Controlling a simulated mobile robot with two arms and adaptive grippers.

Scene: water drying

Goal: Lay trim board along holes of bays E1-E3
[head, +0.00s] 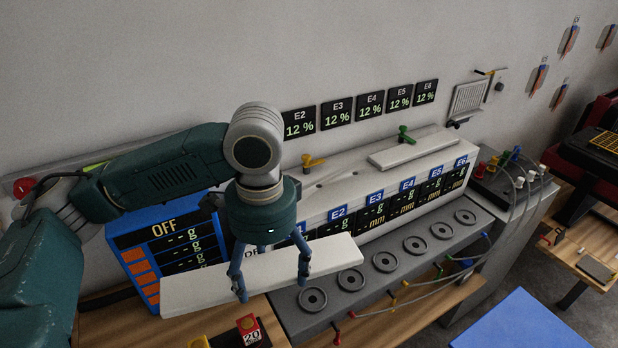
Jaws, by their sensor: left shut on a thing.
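My left gripper (270,268) is shut on a long white trim board (325,258). It holds the board tilted a little in front of the displays at the left end of the bay row, above the grey ledge. The white bay housing (330,198) carries blue labels E2 (338,212) to E6; the E1 label is mostly hidden behind my gripper. A few small dark holes show in the housing top near E1-E3, partly hidden by my gripper and wrist. A second white board (415,147) lies on the housing top behind E4-E6. My right gripper is not in view.
A grey ledge (300,325) with several round ports runs in front. A blue box (135,250) reading OFF stands left. A red 20 weight (249,328) sits at the front.

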